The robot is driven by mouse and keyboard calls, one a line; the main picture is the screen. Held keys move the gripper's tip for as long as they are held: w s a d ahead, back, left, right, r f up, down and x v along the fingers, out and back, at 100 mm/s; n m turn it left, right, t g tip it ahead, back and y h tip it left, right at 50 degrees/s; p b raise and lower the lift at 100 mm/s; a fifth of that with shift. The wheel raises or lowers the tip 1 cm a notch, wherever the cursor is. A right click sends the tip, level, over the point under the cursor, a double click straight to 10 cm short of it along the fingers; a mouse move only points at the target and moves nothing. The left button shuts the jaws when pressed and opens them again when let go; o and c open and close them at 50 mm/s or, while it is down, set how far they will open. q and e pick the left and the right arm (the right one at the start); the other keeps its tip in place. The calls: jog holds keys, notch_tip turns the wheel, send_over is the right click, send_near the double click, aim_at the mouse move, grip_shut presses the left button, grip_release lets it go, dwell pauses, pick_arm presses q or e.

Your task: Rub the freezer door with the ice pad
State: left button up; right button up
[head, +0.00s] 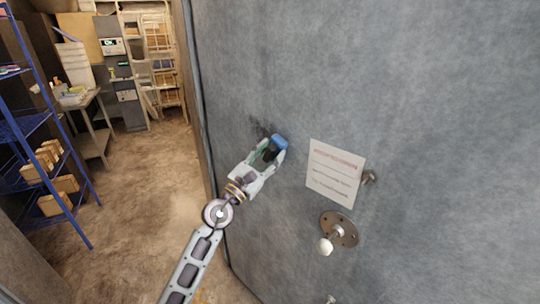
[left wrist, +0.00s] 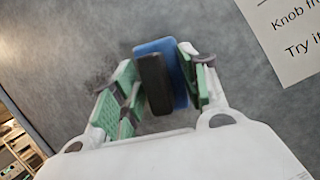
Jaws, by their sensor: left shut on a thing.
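The freezer door (head: 430,120) is a large grey panel filling the right of the head view; it also fills the background of the left wrist view (left wrist: 70,30). My left gripper (head: 267,150) is at the door, left of the paper sign. It is shut on the ice pad (head: 279,142), a blue block with a dark part. In the left wrist view the pad (left wrist: 177,72) sits between the green-padded fingers of the gripper (left wrist: 160,95). A dark smudge (head: 258,129) shows on the door beside the pad. I cannot tell whether the pad touches the door. My right gripper is not in view.
A paper sign (head: 335,173) is on the door, with a round plate and knob (head: 338,230) below it. A blue shelf rack (head: 40,130) with boxes stands at the left. The brown floor (head: 150,190) between rack and door is clear.

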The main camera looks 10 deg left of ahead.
pick_arm(q)
jog(key=shift+w+a+b, duration=0.3)
jog(key=shift+w+a, duration=0.2)
jog(key=shift+a, duration=0.2)
jog(key=shift+w+a+b, duration=0.3)
jog(key=shift+w+a, duration=0.2)
jog(key=shift+a, duration=0.15)
jog(key=shift+w+a+b, duration=0.8)
jog(key=shift+w+a, duration=0.25)
jog(key=shift+a, duration=0.25)
jog(key=shift+w+a, duration=0.1)
jog(key=shift+a, duration=0.05)
jog(key=shift+w+a+f+b, duration=0.1)
jog(key=shift+w+a+b, duration=0.55)
jog(key=shift+a+b, duration=0.2)
jog(key=shift+w+a, duration=0.3)
jog(key=shift+a, duration=0.05)
